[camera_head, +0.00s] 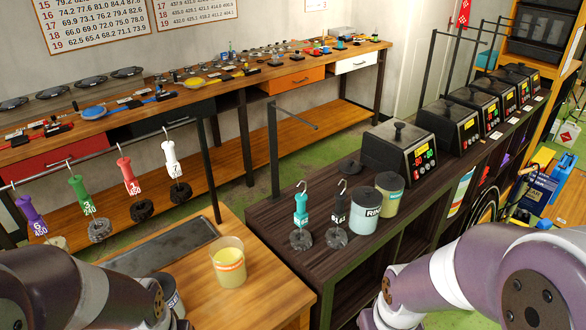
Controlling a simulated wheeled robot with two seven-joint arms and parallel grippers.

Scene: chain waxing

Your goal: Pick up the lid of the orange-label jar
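A jar with orange bands on its label (229,268) stands upright on the light wooden table in the lower middle. Its body looks pale yellow and its top part looks lighter; I cannot tell whether a separate lid sits on it. A second jar (172,296) with a dark label stands at the lower left, partly hidden behind my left arm. My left arm comes in at the lower left and my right arm at the lower right. Neither gripper is in the picture.
A dark metal tray (165,248) lies behind the orange-banded jar. Chains hang on coloured hook handles, such as the red one (128,176), from a rail at the left. The dark bench (285,205) carries a pale blue jar (364,212), a greenish jar (390,194) and several heaters (400,150).

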